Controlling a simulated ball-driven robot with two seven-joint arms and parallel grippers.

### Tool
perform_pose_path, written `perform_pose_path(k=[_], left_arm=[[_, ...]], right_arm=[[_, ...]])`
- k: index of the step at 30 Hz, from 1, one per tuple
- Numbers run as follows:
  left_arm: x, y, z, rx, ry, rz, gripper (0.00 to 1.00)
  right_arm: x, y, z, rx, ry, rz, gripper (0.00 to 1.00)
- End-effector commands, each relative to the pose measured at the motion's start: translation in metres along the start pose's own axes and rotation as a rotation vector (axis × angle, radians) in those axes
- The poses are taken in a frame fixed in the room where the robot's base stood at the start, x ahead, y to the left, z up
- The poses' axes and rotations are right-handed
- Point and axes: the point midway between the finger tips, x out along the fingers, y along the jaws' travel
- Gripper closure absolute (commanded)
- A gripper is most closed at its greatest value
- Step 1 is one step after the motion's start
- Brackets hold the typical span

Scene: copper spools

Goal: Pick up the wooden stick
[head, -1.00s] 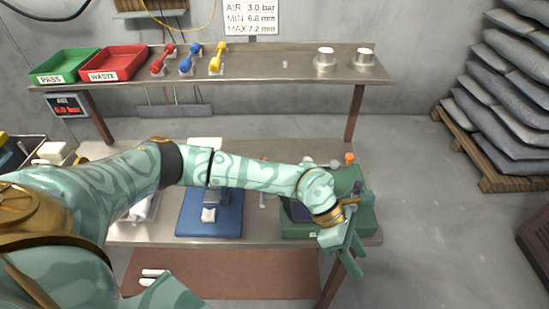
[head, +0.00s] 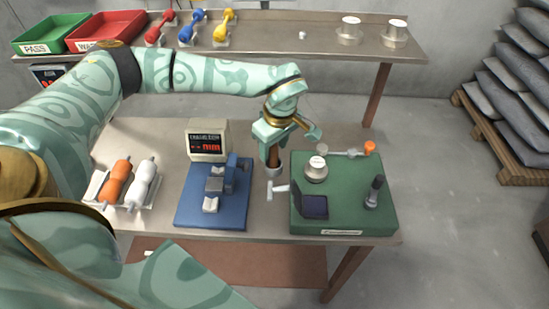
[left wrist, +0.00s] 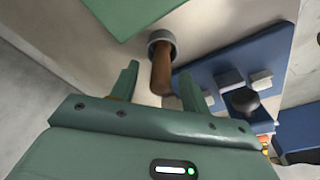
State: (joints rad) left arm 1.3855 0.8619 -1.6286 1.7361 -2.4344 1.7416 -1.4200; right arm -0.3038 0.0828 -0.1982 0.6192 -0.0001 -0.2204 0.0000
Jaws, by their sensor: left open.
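The wooden stick (head: 273,156) is brown and stands upright in a small grey metal cup (head: 273,172) on the bench, between the blue plate and the green unit. It also shows in the left wrist view (left wrist: 161,72), rising from the cup's round rim. My left gripper (head: 288,135) is open above the bench at the stick's upper part. In the left wrist view my left gripper's fingers (left wrist: 158,82) appear on either side of the stick, apart from it as far as I can see. The stick's upper end is partly hidden by the gripper. My right gripper is not in view.
A green unit (head: 345,215) with knobs stands close right of the cup. A blue plate (head: 222,218) with a fixture lies left of it, with a red-digit display (head: 208,142) behind. Orange and white spools (head: 120,180) rest farther left. A shelf (head: 275,30) runs behind.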

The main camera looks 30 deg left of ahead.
Motion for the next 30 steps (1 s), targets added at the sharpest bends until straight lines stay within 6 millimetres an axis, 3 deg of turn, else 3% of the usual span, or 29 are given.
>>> perform_pose_path(k=[1,3,10,15,24,30], left_arm=[[0.013,-0.001,0.001,0.000,-0.001,-0.004,0.54],[0.019,-0.001,0.001,0.000,0.000,-0.002,0.54],[0.020,0.000,0.000,0.000,0.000,0.001,0.56],[0.020,0.000,0.000,0.000,0.000,0.001,1.00],[0.017,0.000,0.000,0.000,0.000,0.002,1.00],[-0.018,0.001,-0.006,-0.001,0.000,0.006,1.00]], right_arm=[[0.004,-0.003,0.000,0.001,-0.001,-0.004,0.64],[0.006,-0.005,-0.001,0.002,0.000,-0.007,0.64],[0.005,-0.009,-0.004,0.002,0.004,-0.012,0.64],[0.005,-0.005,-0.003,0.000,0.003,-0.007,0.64],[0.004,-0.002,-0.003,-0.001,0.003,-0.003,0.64],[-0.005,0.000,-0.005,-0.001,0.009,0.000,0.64]])
